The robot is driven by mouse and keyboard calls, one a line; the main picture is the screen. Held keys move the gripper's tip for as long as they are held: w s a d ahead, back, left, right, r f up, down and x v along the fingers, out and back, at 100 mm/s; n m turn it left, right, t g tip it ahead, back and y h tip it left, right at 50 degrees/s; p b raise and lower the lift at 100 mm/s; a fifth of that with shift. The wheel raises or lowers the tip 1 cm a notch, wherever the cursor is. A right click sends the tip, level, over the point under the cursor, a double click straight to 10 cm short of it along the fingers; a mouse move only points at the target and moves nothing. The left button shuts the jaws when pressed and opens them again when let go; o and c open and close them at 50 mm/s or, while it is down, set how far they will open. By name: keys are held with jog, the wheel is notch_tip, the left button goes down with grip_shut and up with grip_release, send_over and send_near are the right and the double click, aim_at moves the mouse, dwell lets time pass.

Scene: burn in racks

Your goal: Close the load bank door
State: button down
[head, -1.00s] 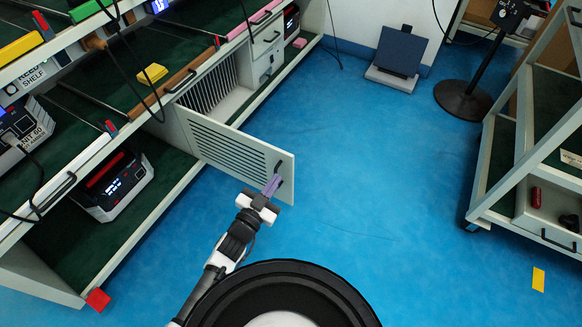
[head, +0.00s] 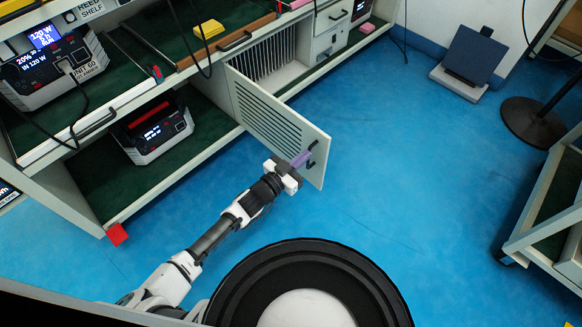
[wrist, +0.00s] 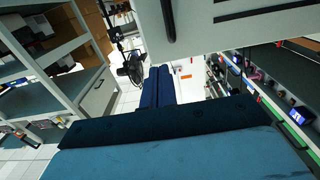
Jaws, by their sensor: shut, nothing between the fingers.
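The load bank door (head: 275,115) is a white louvred panel. It stands wide open, sticking out from the lower shelf bay into the aisle. Its dark handle (head: 312,153) is near the free edge. My gripper (head: 302,159), with purple fingers, is shut and empty beside the handle, over the louvred face. I cannot tell whether it touches the door. In the wrist view the door (wrist: 250,25) crosses the top with its handle (wrist: 168,20), and the dark blue fingers (wrist: 157,80) are together just below it.
The load bank's finned opening (head: 262,58) is behind the door. A unit with a lit display (head: 155,128) sits on the lower shelf at left. A rack (head: 550,215) stands at right, a black stand base (head: 532,122) behind it. The blue floor between is clear.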

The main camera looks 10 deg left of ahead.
jog(key=x, duration=0.6)
jog(key=shift+d, duration=0.1)
dwell(0.3)
